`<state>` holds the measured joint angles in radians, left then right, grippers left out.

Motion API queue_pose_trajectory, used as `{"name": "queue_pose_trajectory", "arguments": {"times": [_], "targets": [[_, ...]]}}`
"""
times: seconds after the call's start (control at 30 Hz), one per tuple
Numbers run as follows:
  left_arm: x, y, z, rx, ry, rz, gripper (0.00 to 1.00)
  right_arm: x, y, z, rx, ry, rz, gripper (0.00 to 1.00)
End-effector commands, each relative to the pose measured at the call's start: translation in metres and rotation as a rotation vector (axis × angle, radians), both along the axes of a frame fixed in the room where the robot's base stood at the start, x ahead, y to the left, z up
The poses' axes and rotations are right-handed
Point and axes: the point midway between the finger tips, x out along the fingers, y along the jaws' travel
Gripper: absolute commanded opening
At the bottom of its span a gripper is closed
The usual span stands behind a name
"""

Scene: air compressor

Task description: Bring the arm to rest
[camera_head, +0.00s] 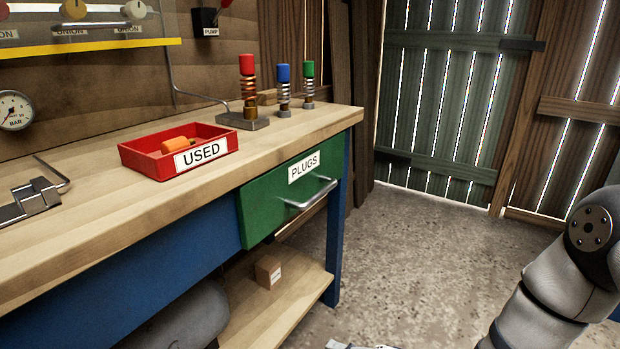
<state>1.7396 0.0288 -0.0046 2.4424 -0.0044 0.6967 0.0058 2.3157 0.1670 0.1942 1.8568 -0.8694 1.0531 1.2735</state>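One of my arms shows at the lower right as a grey link with a dark round joint, over the concrete floor and apart from the workbench (90,235). Its gripper is outside the picture. A small pale piece shows at the bottom edge, too cut off to identify. My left arm and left gripper are not seen.
A red "USED" tray (150,166) holds an orange item (178,145). Red, blue and green sprung plungers stand behind it. The green "PLUGS" drawer (262,208) has a metal handle. A small box (268,271) sits on the lower shelf. Floor (425,250) right of the bench is clear.

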Motion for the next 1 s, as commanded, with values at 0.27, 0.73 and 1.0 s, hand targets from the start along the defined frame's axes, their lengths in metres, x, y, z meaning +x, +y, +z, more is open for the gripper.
{"name": "queue_pose_trajectory", "arguments": {"times": [0.27,0.73,1.0], "targets": [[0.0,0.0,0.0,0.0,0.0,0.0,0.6,-0.226,-0.065,-0.149,-0.527,0.401,0.185,0.0],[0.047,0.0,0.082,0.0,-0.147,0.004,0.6,-0.494,-0.173,-0.018,-0.963,0.837,0.796,0.0],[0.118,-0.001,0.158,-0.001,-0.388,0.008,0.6,-0.422,-0.172,0.057,-1.032,0.628,0.659,0.0]]}}
